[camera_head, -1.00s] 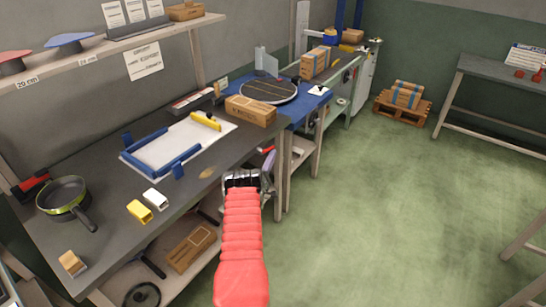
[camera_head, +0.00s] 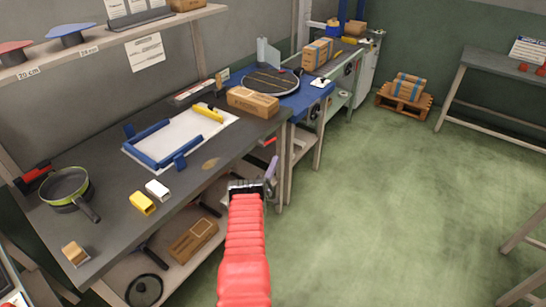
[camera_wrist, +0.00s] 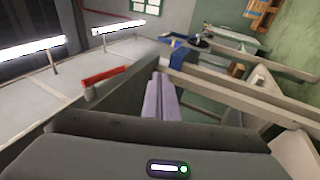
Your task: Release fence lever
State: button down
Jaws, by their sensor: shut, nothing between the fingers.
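A red lever (camera_head: 269,141) shows at the front edge near the right end of the grey workbench; a red bar, seemingly the same lever, shows in the wrist view (camera_wrist: 105,75). I cannot tell for certain that it is the fence lever. My gripper (camera_head: 271,168) is in front of the bench edge, below and apart from the red lever. Its lilac fingers (camera_wrist: 160,98) are shut and empty, with the red bar to their left in the wrist view. A blue fence (camera_head: 150,157) lies around a white plate (camera_head: 185,137) on the bench.
A frying pan (camera_head: 68,186), yellow block (camera_head: 142,203) and white block (camera_head: 158,190) sit on the bench's left part. A cardboard box (camera_head: 253,101) stands at its right end, beside a round turntable (camera_head: 270,84). Open green floor (camera_head: 370,200) lies to the right.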

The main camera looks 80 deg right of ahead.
notch_tip(320, 180, down, 6)
jog(key=a, duration=0.2)
jog(key=shift+s+f, duration=0.2)
jog(key=shift+s, duration=0.05)
dwell(0.4)
dwell(0.4)
